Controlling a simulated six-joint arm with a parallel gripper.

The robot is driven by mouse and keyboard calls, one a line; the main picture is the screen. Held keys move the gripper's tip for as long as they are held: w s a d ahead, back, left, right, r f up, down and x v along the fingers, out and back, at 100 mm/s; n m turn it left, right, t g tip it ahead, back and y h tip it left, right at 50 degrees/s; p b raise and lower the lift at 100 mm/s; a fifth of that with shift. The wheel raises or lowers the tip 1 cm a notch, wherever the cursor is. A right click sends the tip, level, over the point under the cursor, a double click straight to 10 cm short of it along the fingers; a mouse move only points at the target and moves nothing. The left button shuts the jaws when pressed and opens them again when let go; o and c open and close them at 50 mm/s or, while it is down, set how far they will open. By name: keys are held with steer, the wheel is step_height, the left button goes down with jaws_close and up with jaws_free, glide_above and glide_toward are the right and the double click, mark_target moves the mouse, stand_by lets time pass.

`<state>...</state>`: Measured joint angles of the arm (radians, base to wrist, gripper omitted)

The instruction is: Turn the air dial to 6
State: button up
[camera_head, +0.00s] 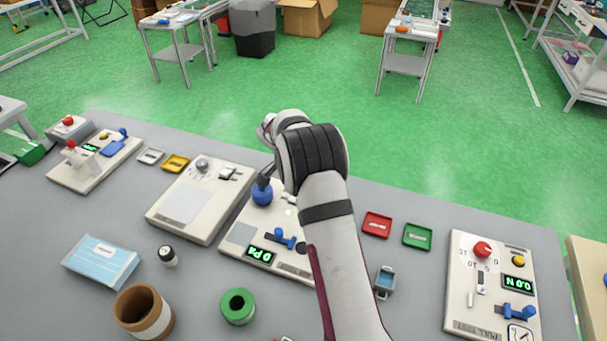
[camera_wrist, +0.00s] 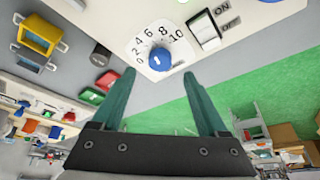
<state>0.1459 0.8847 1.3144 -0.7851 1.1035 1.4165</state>
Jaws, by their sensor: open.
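In the wrist view the blue dial (camera_wrist: 159,59) sits on a white panel, with a printed scale from 0 to 10 around it. A white mark shows on its face, but I cannot tell which number it points at. My gripper (camera_wrist: 160,77) is open and empty, its teal fingertips on either side of and just short of the dial. In the head view my arm hides most of the gripper. A blue round knob (camera_head: 262,194) shows there beside my arm, but I cannot tell whether it is the same dial.
An ON/OFF switch (camera_wrist: 205,32) is beside the dial. Red (camera_head: 377,224) and green (camera_head: 417,237) trays lie right of my arm. Another control panel (camera_head: 465,265) stands further right. A brown cup (camera_head: 143,311) and green roll (camera_head: 238,306) are in front.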

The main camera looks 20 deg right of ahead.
steer(key=v, duration=1)
steer(key=shift+a+r, duration=0.2)
steer(key=shift+r, duration=0.05)
steer(key=s+a+r+n+y, duration=0.1)
steer(key=s+a+r+n, duration=0.25)
steer(key=s, duration=0.35)
steer(key=s+a+r+n+y, duration=0.2)
steer(key=s+a+r, duration=0.15)
steer(key=s, duration=0.35)
steer(key=s+a+f+n+y, duration=0.1)
steer(key=s+a+n, duration=0.2)
steer(key=s, duration=0.8)
steer(key=s+a+f+n+y, duration=0.2)
steer(key=s+a+n, duration=0.2)
steer(key=s, duration=0.7)
steer(key=shift+a, duration=0.6)
